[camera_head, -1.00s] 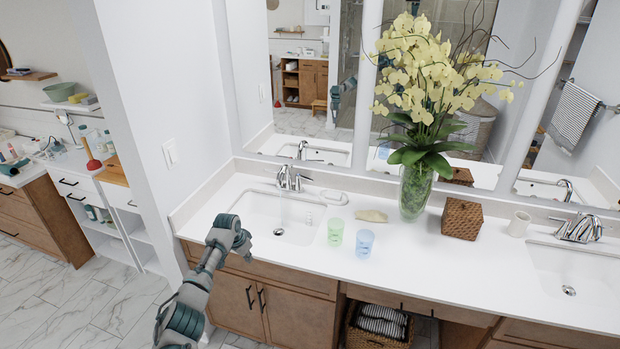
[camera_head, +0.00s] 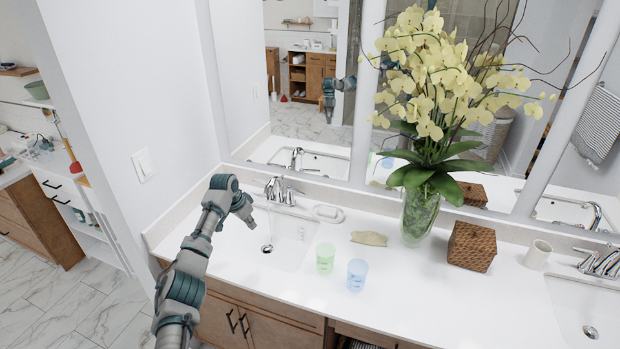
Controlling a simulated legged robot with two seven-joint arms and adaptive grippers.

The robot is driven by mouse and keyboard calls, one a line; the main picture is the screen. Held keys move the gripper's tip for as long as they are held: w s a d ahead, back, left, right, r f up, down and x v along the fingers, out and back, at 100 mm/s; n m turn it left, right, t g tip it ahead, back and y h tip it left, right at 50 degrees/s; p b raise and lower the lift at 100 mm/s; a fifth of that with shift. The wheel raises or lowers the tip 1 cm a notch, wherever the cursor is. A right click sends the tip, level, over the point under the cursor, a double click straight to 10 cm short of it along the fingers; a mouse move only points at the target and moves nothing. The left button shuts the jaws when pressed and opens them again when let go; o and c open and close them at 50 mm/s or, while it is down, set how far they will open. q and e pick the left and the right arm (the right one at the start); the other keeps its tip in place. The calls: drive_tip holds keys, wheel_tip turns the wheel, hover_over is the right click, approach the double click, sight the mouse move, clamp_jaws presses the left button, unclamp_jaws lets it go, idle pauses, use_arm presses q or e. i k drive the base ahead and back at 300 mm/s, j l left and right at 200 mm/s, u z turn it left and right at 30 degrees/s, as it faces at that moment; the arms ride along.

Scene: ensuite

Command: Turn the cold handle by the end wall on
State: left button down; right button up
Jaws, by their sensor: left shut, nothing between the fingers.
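The chrome faucet (camera_head: 281,191) stands behind the left sink (camera_head: 285,238), the one nearer the white end wall (camera_head: 120,85). Its handles sit close beside the spout; which is the cold one I cannot tell. A faint thin streak shows between spout and drain, perhaps water; I cannot be sure. My left gripper (camera_head: 249,219) is shut and empty. It is over the left side of this sink, left of the faucet and apart from it in the picture. My right gripper is not in view.
A green cup (camera_head: 325,258) and a blue cup (camera_head: 357,274) stand right of the sink. A soap dish (camera_head: 328,213), a flower vase (camera_head: 421,213) and a woven box (camera_head: 472,247) stand farther along the counter. The mirror (camera_head: 310,110) rises behind the faucet.

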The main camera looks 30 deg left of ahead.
sight(289, 188)
drive_tip(key=i, duration=1.25)
